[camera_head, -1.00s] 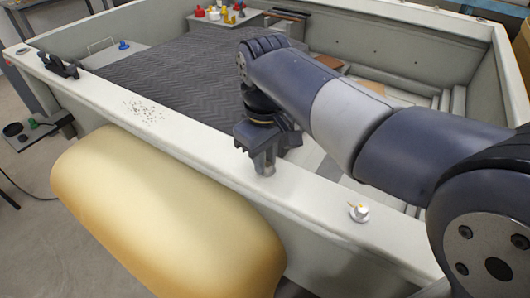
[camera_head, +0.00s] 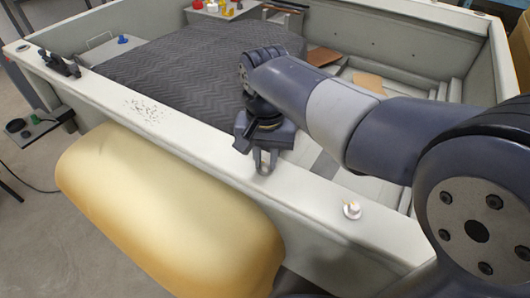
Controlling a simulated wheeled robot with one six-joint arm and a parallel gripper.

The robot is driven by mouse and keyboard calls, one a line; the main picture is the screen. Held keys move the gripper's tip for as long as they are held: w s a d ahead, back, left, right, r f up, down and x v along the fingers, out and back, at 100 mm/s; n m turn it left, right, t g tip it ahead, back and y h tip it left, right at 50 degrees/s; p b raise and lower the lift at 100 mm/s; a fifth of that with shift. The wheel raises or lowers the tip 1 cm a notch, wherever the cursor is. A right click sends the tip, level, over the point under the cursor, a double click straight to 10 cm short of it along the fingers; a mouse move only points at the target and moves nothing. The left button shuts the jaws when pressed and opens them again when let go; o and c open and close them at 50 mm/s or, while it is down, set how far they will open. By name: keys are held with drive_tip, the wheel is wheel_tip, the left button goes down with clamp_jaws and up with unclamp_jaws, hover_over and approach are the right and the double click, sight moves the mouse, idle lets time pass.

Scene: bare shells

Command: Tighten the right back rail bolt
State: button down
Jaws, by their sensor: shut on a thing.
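My gripper (camera_head: 264,166) points down at the top of the near pale rail (camera_head: 310,193). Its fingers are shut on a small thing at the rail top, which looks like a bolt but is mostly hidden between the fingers. A white bolt (camera_head: 352,210) with a round base stands upright on the same rail, to the right of my gripper and clear of it. My arm reaches in from the right and covers part of the rail's far side.
A tan rounded cushion-like body (camera_head: 165,215) lies against the rail's near side. A dark quilted mat (camera_head: 180,70) covers the left of the open shell. A black clamp-like fitting (camera_head: 60,63) sits on the rail's left end. Colored items (camera_head: 215,8) stand at the back.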

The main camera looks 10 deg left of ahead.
sight(266, 162)
drive_tip(key=m+p, duration=0.1)
drive_tip(key=m, duration=0.4)
drive_tip(key=shift+m, duration=0.3)
idle(0.4)
drive_tip(key=c, duration=1.3)
unclamp_jaws()
wheel_tip(266, 162, up, 11)
drive_tip(key=shift+b, duration=0.4)
drive_tip(key=shift+f, duration=0.1)
